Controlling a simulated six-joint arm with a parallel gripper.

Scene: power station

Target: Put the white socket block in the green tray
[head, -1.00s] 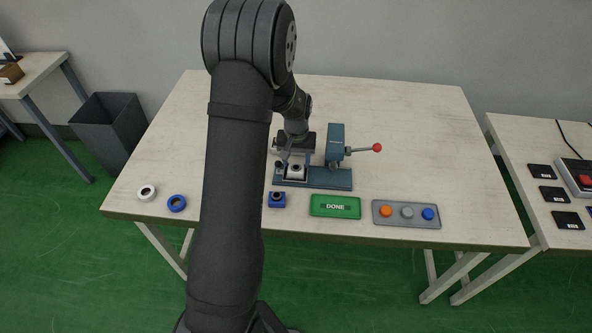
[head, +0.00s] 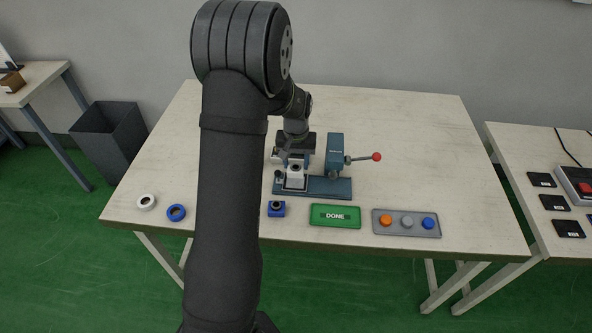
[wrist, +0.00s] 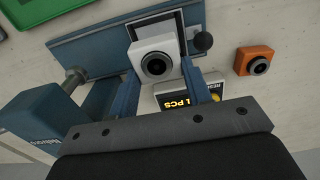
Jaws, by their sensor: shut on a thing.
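The white socket block (head: 295,178), with a dark round socket on top, is between the fingers of my gripper (head: 294,166) at the left end of the blue press fixture. In the wrist view the block (wrist: 151,58) sits between the two blue fingers of my gripper (wrist: 161,88), which are shut on it.
The blue press (head: 335,154) with a red-knobbed lever (head: 376,157) stands right of my gripper. A blue socket block (head: 276,209) lies left of the tray; a grey button panel (head: 406,223) lies right. An orange block (wrist: 254,60) and a counter display (wrist: 183,99) flank the fixture.

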